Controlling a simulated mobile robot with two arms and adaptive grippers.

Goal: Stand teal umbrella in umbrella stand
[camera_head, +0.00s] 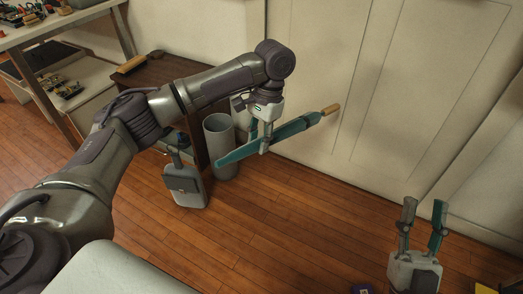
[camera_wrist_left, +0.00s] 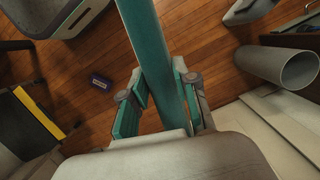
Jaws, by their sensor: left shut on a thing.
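The teal umbrella (camera_head: 285,133) is held in the air, tilted near horizontal. Its wooden handle (camera_head: 330,109) is at the upper right and its teal tip end reaches down left. My left gripper (camera_head: 265,142) is shut on its middle; the umbrella also shows between the fingers in the left wrist view (camera_wrist_left: 150,45). The umbrella stand, a grey open cylinder (camera_head: 221,155), is on the floor behind the umbrella's tip end. It shows in the left wrist view (camera_wrist_left: 278,66) at the right, apart from the umbrella. My right gripper (camera_head: 421,215) is open and empty at the lower right.
A grey case (camera_head: 184,188) stands on the floor left of the stand. A dark wooden cabinet (camera_head: 160,75) is behind it. A pale panelled door (camera_head: 400,90) fills the back. A small purple item (camera_wrist_left: 101,81) lies on the floor. The middle floor is clear.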

